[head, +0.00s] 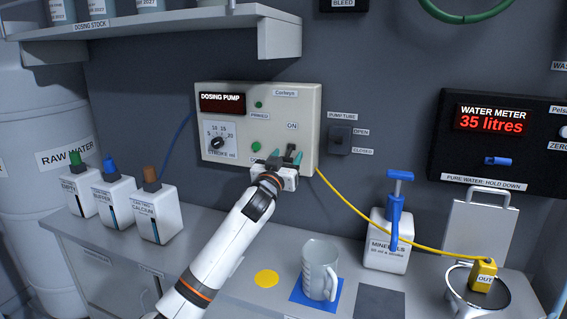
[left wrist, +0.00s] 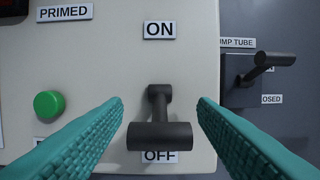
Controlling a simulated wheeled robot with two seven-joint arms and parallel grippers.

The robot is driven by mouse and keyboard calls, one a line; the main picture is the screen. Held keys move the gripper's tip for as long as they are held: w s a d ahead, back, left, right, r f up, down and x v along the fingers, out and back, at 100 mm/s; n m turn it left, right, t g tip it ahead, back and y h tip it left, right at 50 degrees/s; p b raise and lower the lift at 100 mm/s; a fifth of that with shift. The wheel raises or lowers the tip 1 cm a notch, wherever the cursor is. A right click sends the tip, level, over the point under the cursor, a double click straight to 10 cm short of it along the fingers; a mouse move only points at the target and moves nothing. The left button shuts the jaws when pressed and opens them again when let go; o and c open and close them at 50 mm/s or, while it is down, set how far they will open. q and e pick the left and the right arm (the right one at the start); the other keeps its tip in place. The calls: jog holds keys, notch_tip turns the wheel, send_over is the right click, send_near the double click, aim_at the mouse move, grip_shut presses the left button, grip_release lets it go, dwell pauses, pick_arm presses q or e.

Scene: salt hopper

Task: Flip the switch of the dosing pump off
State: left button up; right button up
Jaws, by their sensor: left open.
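The dosing pump (head: 258,98) is a cream box on the back wall with a dark display, a stroke dial and green buttons. Its switch (left wrist: 160,135) is a black lever with a crossbar handle, between an ON label above and an OFF label below. The lever tilts down, its bar partly covering the OFF label. My left gripper (head: 285,157) is in front of the pump's lower right. Its teal fingers are open, one on each side of the lever, with gaps visible in the left wrist view. In the head view the gripper largely hides the switch. My right gripper is not in view.
A pump tube lever (head: 340,139) is right of the pump; it also shows in the left wrist view (left wrist: 262,68). A yellow tube (head: 375,222) runs to the OUT nozzle (head: 482,272). A jug (head: 319,270) and minerals bottle (head: 387,240) stand on the counter below.

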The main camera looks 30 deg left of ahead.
pick_arm(q)
jog(key=b+v, duration=0.2)
jog(key=v, duration=1)
jog(key=shift+b, duration=0.35)
